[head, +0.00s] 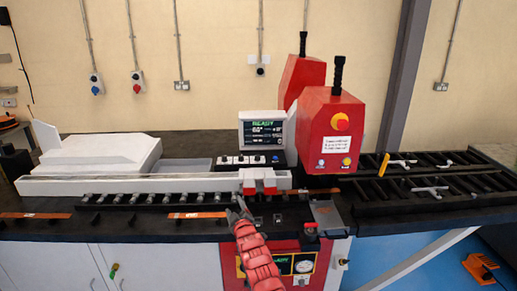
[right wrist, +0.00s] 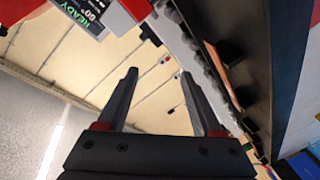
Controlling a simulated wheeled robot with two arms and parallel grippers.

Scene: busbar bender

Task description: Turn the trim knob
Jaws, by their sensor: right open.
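My right gripper (head: 238,210) reaches in from the bottom of the head view and is at the bench's front edge, below the red clamp block (head: 259,182). In the right wrist view my right gripper (right wrist: 165,85) shows two dark fingers spread apart with nothing between them. A row of small knobs and buttons (head: 250,160) sits under the display (head: 264,133), up from the gripper and apart from it. I cannot tell which one is the trim knob. The display also shows in the right wrist view (right wrist: 85,18) and reads READY and 60°. My left gripper is not in view.
The red bender head (head: 331,130) with a black lever stands right of the display. A white rail (head: 140,185) and a row of rollers (head: 150,198) run left. Slotted racks (head: 430,180) lie right.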

